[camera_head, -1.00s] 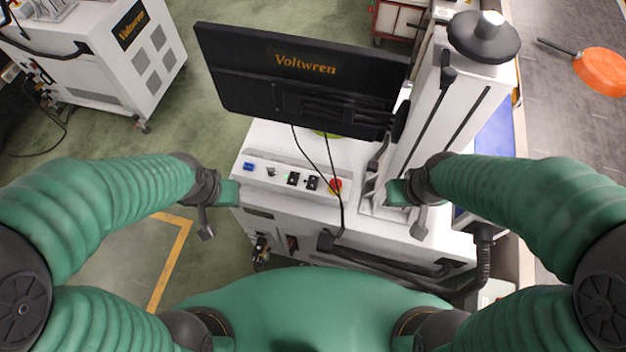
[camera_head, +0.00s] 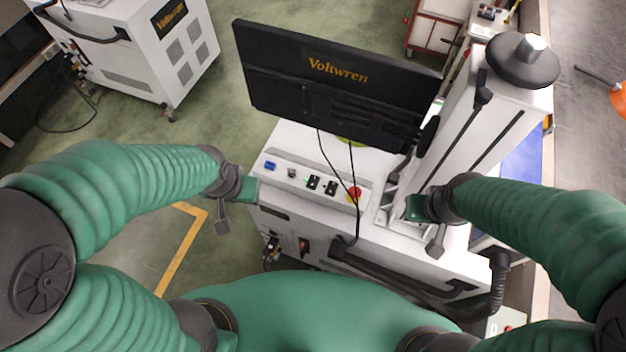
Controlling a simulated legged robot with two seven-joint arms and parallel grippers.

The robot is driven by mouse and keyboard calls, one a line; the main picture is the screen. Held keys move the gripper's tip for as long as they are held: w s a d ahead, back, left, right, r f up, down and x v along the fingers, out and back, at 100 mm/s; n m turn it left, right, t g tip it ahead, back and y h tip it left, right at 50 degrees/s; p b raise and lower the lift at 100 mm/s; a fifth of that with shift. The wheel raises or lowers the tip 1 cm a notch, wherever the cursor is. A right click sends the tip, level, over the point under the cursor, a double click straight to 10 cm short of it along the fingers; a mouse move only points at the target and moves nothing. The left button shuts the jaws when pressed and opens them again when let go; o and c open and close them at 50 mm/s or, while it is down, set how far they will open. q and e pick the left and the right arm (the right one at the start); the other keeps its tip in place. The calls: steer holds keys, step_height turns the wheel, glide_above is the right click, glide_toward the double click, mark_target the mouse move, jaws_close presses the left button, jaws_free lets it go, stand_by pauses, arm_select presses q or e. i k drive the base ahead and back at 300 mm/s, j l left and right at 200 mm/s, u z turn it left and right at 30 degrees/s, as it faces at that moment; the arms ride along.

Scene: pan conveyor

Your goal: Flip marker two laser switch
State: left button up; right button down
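The white laser marker machine (camera_head: 390,258) stands in front of me with a black Voltwren monitor (camera_head: 335,88) on it. Its sloped panel (camera_head: 278,181) carries a blue switch (camera_head: 270,166), a small key-like switch (camera_head: 292,173), two black switches (camera_head: 321,185) with a small green light, and a red button (camera_head: 354,194). I cannot read which is the laser switch. My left gripper (camera_head: 236,205) hangs left of the panel, apart from it. My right gripper (camera_head: 424,228) is right of the panel, by the column base. Neither visibly holds anything; their finger openings are unclear.
A tall column with a black round top (camera_head: 522,62) stands on the right. Black cables hang across the panel. A second white Voltwren machine (camera_head: 140,55) stands back left. A conveyor (camera_head: 580,150) with an orange pan (camera_head: 618,98) runs along the right.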

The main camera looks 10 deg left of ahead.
mark_target(333, 185)
steer(key=i+j, duration=0.1)
steer(key=j, duration=0.4)
steer(key=i+j+z, duration=0.15)
steer(key=j, duration=0.35)
steer(key=i+j, duration=0.1)
steer(key=j, duration=0.45)
steer(key=j+z, duration=0.15)
steer(key=j, duration=0.35)
steer(key=i, duration=0.05)
